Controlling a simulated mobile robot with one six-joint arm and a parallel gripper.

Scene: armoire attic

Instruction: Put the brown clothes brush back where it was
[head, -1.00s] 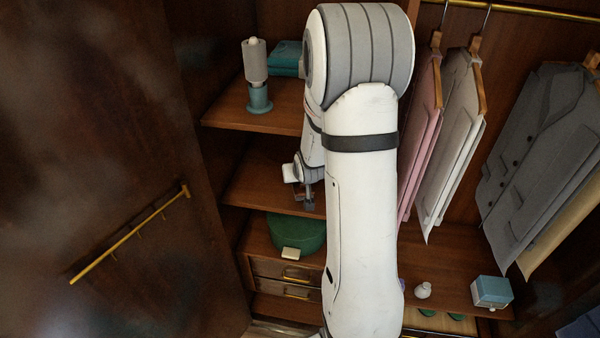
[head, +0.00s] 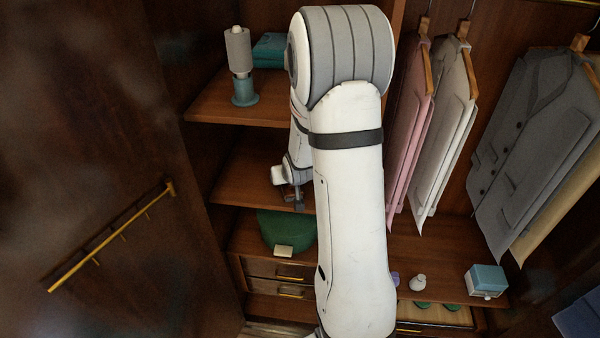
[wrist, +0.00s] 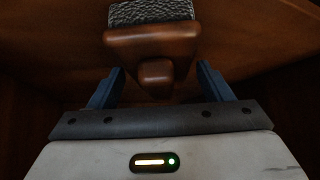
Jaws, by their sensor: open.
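The brown clothes brush (wrist: 152,38) shows in the wrist view, with a dark textured part at the top and a stubby wooden handle pointing toward me. The handle end lies between the two blue fingers of my gripper (wrist: 160,82), with a visible gap on both sides. My gripper is open. In the head view my gripper (head: 297,198) is at the middle shelf (head: 240,180) of the armoire, partly hidden by my arm. The brush cannot be made out clearly there. I cannot tell whether it rests fully on the shelf.
A grey roller on a teal stand (head: 242,75) and teal folded cloth (head: 272,48) occupy the upper shelf. A green round box (head: 287,232) sits below. Hanging clothes (head: 435,125) are on the right. An open door with a brass rail (head: 110,235) stands left.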

